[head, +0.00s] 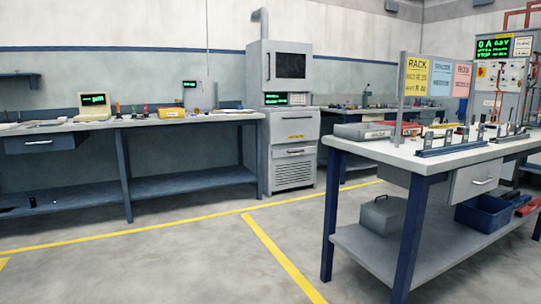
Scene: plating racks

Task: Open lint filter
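A tall grey machine (290,115) with a pipe on top stands against the back wall, near the middle of the head view. Its upper door (290,66) has a dark window and a vertical handle at the left, and looks shut. A green display sits below that door. Lower down are an orange label, a drawer-like front with a horizontal handle (294,152) that looks shut, and a louvred grille. No part is legibly marked as the lint filter; the label is too small to read. My gripper is not in view.
A long bench (130,123) runs along the wall left of the machine. A work table (400,150) with racks, signs and a lower shelf fills the right foreground. Open floor (190,250) with yellow lines (283,257) lies before the machine.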

